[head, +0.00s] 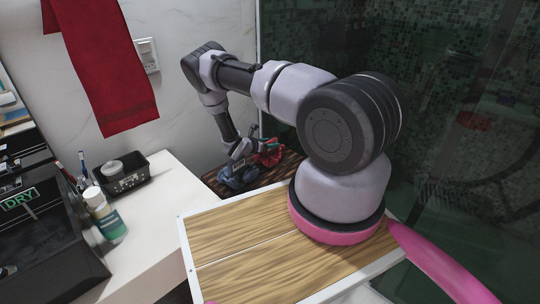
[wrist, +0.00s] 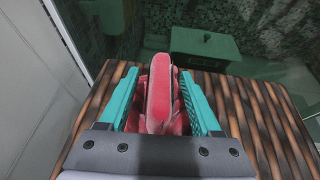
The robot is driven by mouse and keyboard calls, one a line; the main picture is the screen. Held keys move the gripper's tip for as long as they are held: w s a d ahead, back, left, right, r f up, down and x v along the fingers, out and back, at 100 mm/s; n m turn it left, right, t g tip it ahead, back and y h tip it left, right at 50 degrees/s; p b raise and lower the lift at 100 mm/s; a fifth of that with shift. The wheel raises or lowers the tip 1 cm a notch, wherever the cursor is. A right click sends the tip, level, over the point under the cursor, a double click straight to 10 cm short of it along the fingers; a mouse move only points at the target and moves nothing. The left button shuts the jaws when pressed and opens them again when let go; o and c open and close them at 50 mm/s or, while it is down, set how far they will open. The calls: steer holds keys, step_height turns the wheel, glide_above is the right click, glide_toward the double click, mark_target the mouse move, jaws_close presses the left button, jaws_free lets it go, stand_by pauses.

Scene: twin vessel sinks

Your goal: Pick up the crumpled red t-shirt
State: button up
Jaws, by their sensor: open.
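The crumpled red t-shirt (head: 270,155) lies on a dark slatted wooden top beyond my arm in the head view, partly hidden by my gripper (head: 257,148). In the wrist view the red t-shirt (wrist: 160,98) stands up as a folded mass between the two teal fingers of my gripper (wrist: 159,78). The fingers are open, one on each side of the cloth. I cannot tell whether they touch it. The near part of the t-shirt is hidden behind my gripper's body in the wrist view.
A blue-grey crumpled cloth (head: 238,178) lies beside the t-shirt. A white counter (head: 165,205) with a black basket (head: 124,178) and a bottle (head: 105,215) is at left. A red towel (head: 105,70) hangs on the wall. Dark glass (head: 440,110) stands at right.

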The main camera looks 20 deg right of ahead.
steer(key=shift+w+d+f, duration=0.3)
steer(key=shift+d, duration=0.3)
jaws_close()
stand_by(1.0)
